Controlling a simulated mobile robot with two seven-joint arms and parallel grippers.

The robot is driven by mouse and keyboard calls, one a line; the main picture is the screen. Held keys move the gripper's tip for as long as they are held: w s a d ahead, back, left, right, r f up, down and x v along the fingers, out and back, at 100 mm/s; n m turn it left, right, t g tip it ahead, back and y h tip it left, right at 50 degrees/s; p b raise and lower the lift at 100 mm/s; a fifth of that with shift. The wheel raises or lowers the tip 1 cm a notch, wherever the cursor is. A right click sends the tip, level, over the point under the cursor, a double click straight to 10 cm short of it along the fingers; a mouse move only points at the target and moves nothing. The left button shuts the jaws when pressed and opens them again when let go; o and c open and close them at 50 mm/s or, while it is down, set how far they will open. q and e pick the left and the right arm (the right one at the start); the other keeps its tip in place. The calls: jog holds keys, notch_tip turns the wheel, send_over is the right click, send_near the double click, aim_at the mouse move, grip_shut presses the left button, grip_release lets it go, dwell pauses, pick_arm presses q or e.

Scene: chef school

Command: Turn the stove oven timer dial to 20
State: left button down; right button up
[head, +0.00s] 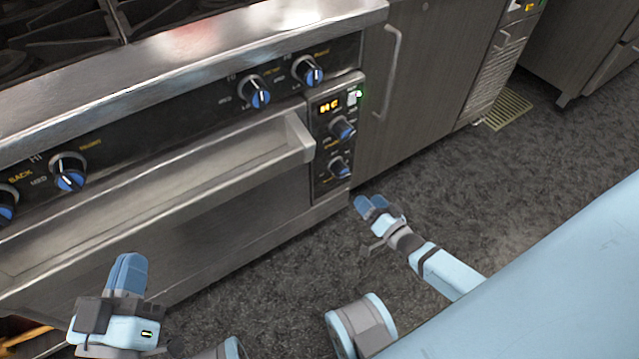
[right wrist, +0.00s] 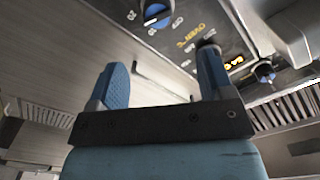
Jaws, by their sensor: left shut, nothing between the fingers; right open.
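The oven control panel (head: 318,150) is at the right end of the stove front in the head view. It has a lit amber display (head: 329,104), an upper blue-faced dial (head: 342,130) and a lower blue-faced dial (head: 339,168). The labels are too small to tell which dial is the timer. My right gripper (head: 370,203) is apart from the dials, below and right of the panel. In the right wrist view its fingers (right wrist: 163,80) are open and empty, with a blue-faced knob (right wrist: 156,12) beyond them. My left gripper (head: 129,264) is shut and empty at lower left, before the oven door.
The oven door handle (head: 299,135) juts out just left of the panel. Several burner knobs, including one blue knob (head: 258,93), line the stove front. A cabinet (head: 430,60) with a vertical handle stands to the right. The dark floor (head: 470,190) is clear.

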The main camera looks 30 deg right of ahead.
aim_at(346, 174)
jog(key=w+b, duration=0.1)
jog(key=w, duration=0.3)
jog(key=w+b, duration=0.2)
jog(key=w, duration=0.2)
jog(key=w+b, duration=0.1)
jog(key=w, duration=0.3)
jog(key=shift+w+a+f, duration=0.15)
jog(key=shift+w+a, duration=0.2)
jog(key=shift+w+b, duration=0.4)
jog(key=shift+w, duration=0.15)
pick_arm(q)
notch_tip(346, 174, down, 6)
jog(key=m+g, duration=0.1)
jog(key=g, duration=0.1)
